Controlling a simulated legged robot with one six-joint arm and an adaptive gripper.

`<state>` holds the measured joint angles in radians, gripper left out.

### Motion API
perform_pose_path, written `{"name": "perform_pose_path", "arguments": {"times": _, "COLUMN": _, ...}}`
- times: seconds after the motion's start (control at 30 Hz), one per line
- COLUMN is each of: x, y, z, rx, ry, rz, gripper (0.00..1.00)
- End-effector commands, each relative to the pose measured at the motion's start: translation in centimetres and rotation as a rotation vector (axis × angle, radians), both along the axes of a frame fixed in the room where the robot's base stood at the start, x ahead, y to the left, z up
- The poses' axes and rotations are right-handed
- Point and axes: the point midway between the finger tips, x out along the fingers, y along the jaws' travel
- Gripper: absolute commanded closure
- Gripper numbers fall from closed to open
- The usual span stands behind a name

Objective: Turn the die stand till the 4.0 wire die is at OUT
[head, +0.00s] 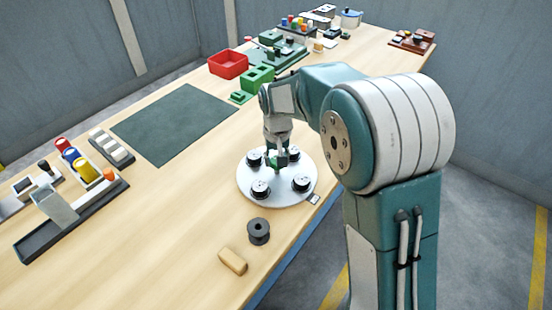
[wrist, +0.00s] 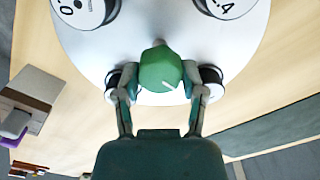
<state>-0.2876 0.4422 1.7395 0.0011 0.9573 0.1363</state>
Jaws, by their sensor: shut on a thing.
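The die stand (head: 279,191) is a round white disc near the table's front edge. Several black, white-topped wire dies stand around it. In the wrist view the upper-left die (wrist: 83,10) shows a label ending in ".0", its first digit not readable. The upper-right die (wrist: 226,6) shows ".4". Two more dies are partly behind my fingers. My gripper (wrist: 158,88) is shut on the knob, one finger on each side. No OUT mark is readable; a small tag (head: 314,199) lies by the disc's right edge.
A dark spool (head: 258,231) and a tan block (head: 233,261) lie in front of the stand. A green mat (head: 174,122) lies to the left. A grey slab (wrist: 30,98) is beside the disc in the wrist view.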

Motion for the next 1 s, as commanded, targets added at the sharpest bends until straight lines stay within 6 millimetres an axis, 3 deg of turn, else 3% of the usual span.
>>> {"name": "perform_pose_path", "arguments": {"times": 0.23, "x": -0.2, "y": -0.1, "z": -0.2, "rx": -0.003, "ry": 0.009, "rz": 0.001, "gripper": 1.0}}
{"name": "perform_pose_path", "arguments": {"times": 0.27, "x": -0.2, "y": -0.1, "z": -0.2, "rx": -0.003, "ry": 0.009, "rz": 0.001, "gripper": 0.38}}
{"name": "perform_pose_path", "arguments": {"times": 0.3, "x": -0.2, "y": 0.0, "z": -0.2, "rx": -0.003, "ry": 0.008, "rz": 0.001, "gripper": 0.2}}
{"name": "perform_pose_path", "arguments": {"times": 0.33, "x": -0.2, "y": 0.0, "z": -0.2, "rx": -0.003, "ry": 0.008, "rz": 0.001, "gripper": 0.12}}
{"name": "perform_pose_path", "arguments": {"times": 0.77, "x": 0.0, "y": 0.2, "z": 0.1, "rx": -0.002, "ry": 0.002, "rz": 0.001, "gripper": 0.12}}
{"name": "perform_pose_path", "arguments": {"times": 1.0, "x": 0.1, "y": 0.2, "z": 3.8, "rx": -0.001, "ry": -0.002, "rz": 0.001, "gripper": 0.12}}
